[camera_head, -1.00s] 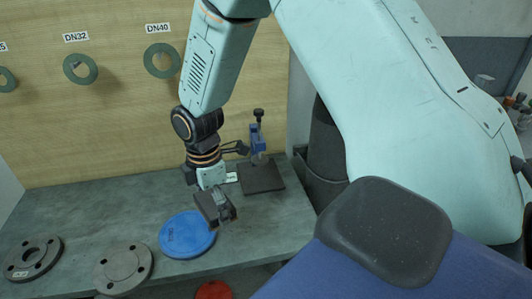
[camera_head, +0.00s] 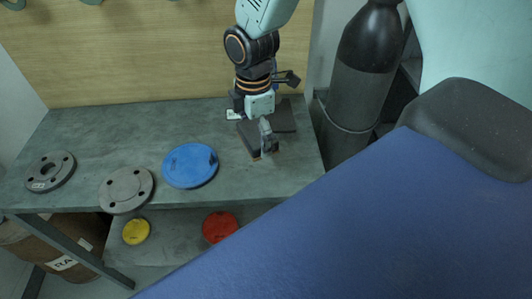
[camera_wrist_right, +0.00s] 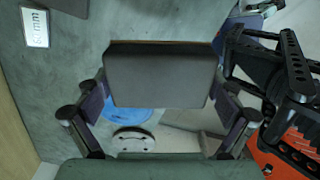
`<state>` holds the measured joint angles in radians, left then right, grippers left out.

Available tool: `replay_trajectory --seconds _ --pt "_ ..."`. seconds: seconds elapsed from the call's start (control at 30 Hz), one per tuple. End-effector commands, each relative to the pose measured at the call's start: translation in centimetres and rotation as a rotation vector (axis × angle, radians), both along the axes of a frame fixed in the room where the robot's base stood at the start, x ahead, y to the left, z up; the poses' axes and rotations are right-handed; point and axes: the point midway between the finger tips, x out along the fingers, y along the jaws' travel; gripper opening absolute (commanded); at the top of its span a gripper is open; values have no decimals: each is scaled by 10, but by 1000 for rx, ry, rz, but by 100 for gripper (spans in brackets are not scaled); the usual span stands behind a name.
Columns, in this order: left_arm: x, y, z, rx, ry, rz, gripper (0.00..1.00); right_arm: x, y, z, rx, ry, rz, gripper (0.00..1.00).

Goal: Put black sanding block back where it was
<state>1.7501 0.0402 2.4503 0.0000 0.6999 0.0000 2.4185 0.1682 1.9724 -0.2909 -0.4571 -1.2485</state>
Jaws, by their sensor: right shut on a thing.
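My right gripper (camera_head: 264,138) points down over the right part of the bench and is shut on the black sanding block (camera_head: 249,141). In the right wrist view, the block (camera_wrist_right: 160,75) sits between the two fingers, its broad dark face toward the camera. In the head view, the block is just in front of a dark flat plate (camera_head: 286,117), partly covered by my wrist. I cannot tell whether the block touches the bench. A small white label (camera_head: 234,114) lies left of the wrist; it reads about 50 mm in the wrist view (camera_wrist_right: 35,28). My left gripper does not show.
A blue disc (camera_head: 190,166) lies left of the block on the grey bench (camera_head: 105,140). Two grey flanges (camera_head: 126,189) (camera_head: 50,171) lie further left. Red (camera_head: 219,226) and yellow (camera_head: 136,231) discs are on the lower shelf. A dark cylinder (camera_head: 360,85) stands right of the bench.

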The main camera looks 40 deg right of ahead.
Motion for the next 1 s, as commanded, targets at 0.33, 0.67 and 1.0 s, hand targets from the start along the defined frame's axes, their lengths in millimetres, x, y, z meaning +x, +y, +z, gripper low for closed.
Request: replay_trajectory --seconds 0.33,0.67,1.0 --pt "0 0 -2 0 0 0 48 -2 4 -47 -1 3 15 54" --pt "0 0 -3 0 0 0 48 -3 3 -83 -1 2 14 54" --pt "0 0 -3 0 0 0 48 -3 0 -100 0 -1 13 54"
